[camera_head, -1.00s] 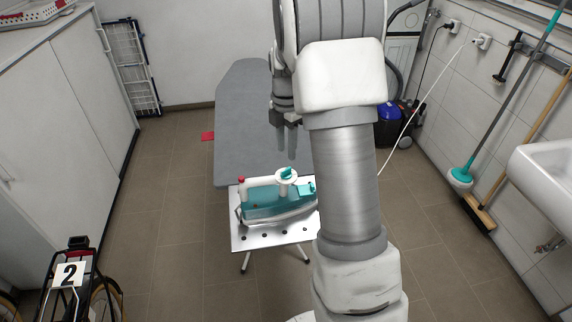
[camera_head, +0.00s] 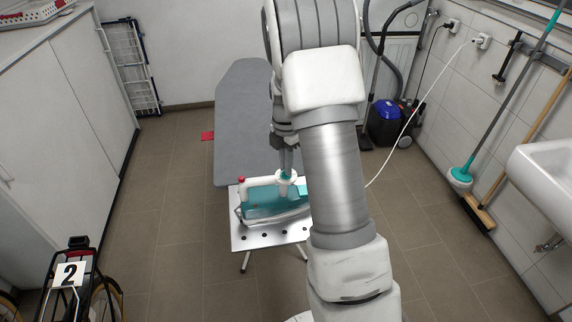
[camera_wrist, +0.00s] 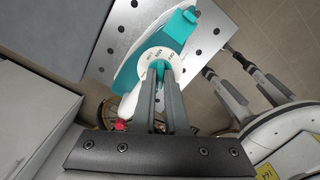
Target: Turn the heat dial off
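The teal and white iron (camera_head: 262,204) rests on the metal plate at the near end of the ironing board. Its heat dial (camera_wrist: 150,64) is a white disc with printed marks and a teal knob. In the head view the white disc (camera_head: 284,182) shows under my fingers. My gripper (camera_wrist: 161,73) points down at the dial, its two fingers close together with the teal knob between their tips. They look shut on the knob, which they partly hide. The knob's exact angle is hard to read.
The grey ironing board (camera_head: 240,120) stretches away behind the iron. The perforated metal plate (camera_head: 265,236) lies under the iron. A white cord (camera_head: 400,135) runs from the right wall socket. A blue and black vacuum cleaner (camera_head: 388,122) stands behind my arm.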

